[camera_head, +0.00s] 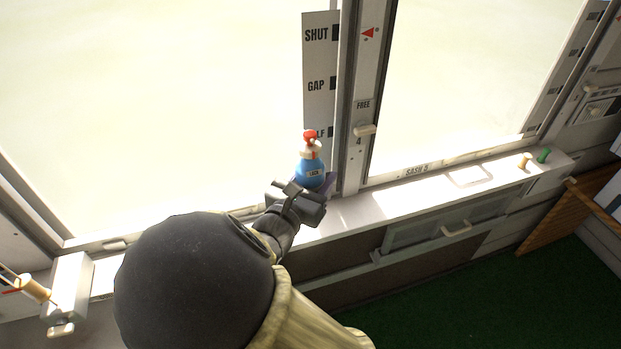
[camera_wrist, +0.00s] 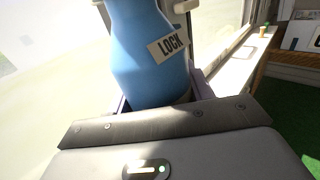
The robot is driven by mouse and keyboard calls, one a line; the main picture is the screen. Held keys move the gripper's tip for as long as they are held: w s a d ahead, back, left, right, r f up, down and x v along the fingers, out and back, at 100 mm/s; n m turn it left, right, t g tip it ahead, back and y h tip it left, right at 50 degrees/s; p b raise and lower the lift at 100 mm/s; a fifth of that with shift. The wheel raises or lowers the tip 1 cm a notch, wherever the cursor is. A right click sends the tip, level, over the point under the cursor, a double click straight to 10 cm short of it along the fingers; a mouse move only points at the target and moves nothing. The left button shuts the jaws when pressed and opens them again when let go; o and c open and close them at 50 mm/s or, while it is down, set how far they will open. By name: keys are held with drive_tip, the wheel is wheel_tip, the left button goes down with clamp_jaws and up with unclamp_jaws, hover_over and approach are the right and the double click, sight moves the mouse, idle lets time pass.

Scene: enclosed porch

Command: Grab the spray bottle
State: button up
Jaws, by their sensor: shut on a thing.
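The spray bottle (camera_head: 311,172) is blue with a white neck and a red top, and it carries a "LOCK" label. It stands about upright at the window sill, in front of the white window post. In the wrist view the blue bottle (camera_wrist: 150,50) fills the space between the fingers, its top out of frame. My gripper (camera_head: 318,186) is shut on the bottle's lower part.
The white sill (camera_head: 390,205) runs along the window, with a handle, a wooden peg (camera_head: 525,160) and a green peg (camera_head: 544,155) at the right. A tall strip (camera_head: 320,60) marked SHUT and GAP stands close behind the bottle. Green floor (camera_head: 470,290) lies open at lower right.

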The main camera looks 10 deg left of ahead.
drive_tip(key=s+d+b, duration=0.9)
drive_tip(key=s+b, duration=0.4)
drive_tip(key=s, duration=0.1)
drive_tip(key=shift+s, duration=0.35)
drive_tip(key=shift+r, duration=0.1)
